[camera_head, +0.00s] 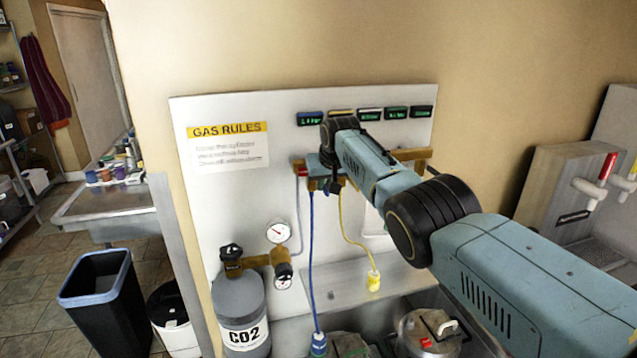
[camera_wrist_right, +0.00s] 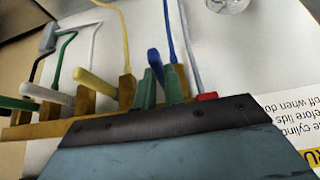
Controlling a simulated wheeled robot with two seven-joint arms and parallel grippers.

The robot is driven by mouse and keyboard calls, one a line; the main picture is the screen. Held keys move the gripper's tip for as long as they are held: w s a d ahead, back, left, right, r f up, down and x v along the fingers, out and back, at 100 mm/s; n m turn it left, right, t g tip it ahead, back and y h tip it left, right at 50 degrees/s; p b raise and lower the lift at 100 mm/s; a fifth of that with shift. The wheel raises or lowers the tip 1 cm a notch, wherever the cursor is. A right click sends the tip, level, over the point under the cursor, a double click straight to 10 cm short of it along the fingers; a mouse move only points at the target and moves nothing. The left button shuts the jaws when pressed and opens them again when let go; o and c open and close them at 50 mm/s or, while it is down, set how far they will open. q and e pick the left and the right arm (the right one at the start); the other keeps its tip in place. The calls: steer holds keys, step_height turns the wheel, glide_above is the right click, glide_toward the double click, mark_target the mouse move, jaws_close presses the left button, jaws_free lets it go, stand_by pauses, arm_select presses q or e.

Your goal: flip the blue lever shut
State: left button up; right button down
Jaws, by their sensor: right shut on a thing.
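The blue lever (camera_wrist_right: 155,62) shows in the right wrist view on the brass manifold (camera_wrist_right: 60,127), near its right end. My right gripper (camera_wrist_right: 159,84) is shut on it, with one green finger on each side and the lever's blue end showing between and beyond them. In the head view my right gripper (camera_head: 322,174) is at the left part of the manifold (camera_head: 410,154), and the arm hides the lever there. A blue hose (camera_head: 311,250) hangs below that spot. My left gripper is not in view.
A yellow lever (camera_wrist_right: 95,82), a white lever (camera_wrist_right: 46,94) and a green lever (camera_wrist_right: 18,103) sit beside the blue one. A red part (camera_wrist_right: 207,96) is close by the gripper. A CO2 cylinder (camera_head: 240,305) with a gauge (camera_head: 278,231) stands lower left.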

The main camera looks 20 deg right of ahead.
steer(key=c, duration=1.5)
jaws_free()
steer(key=shift+r, duration=0.2)
steer(key=shift+s+r, duration=0.1)
steer(key=shift+r, duration=0.05)
steer(key=shift+b+v, duration=0.5)
steer(key=shift+v, duration=0.45)
steer(key=b+v, duration=0.2)
steer(key=v, duration=0.8)
steer(key=shift+s+a+r, duration=0.1)
steer(key=shift+s+r, duration=0.15)
steer(key=shift+s, duration=0.05)
steer(key=shift+f, duration=0.1)
